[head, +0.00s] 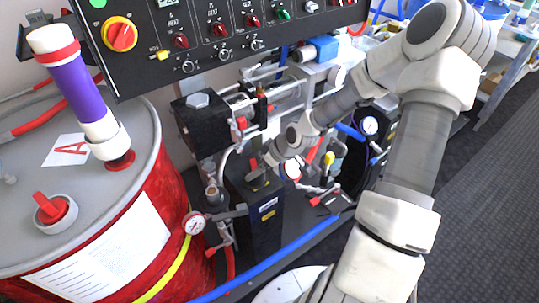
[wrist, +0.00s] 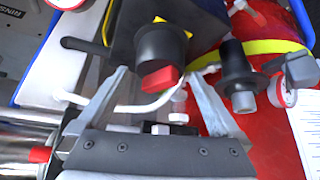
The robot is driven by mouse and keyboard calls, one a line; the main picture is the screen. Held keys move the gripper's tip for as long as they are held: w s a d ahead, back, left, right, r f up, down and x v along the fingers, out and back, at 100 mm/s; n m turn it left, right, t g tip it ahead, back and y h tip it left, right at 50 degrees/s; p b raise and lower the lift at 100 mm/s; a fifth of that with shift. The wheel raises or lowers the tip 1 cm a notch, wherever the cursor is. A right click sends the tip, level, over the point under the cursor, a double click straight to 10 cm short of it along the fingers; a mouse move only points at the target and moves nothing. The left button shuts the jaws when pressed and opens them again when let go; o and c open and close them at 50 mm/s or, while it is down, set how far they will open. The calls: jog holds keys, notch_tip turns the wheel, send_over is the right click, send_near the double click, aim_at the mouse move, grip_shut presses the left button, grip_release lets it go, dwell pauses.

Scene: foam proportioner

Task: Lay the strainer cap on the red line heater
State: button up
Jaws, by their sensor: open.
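My gripper (wrist: 157,76) is open, its two fingers apart on either side of a black round knob (wrist: 160,45) with a red tab (wrist: 160,78). I cannot tell whether the fingers touch it. The knob is on a dark box (wrist: 122,25) with a yellow label. In the head view my gripper (head: 260,172) is low, over a dark upright box (head: 264,225), possibly the line heater. A black flanged fitting (wrist: 238,72) stands right of the fingers in the wrist view. I cannot identify the strainer cap for certain. No loose cap shows between the fingers.
A red drum (head: 170,215) with a grey lid stands at the left. A gauge (head: 194,223), pipes and a blue hose (head: 275,260) crowd the space around my gripper. A control panel (head: 215,35) overhangs the back. Carpeted floor (head: 490,190) is clear at the right.

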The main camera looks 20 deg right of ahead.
jog(key=p+v, duration=0.2)
jog(key=v, duration=0.6)
jog(key=shift+p, duration=0.3)
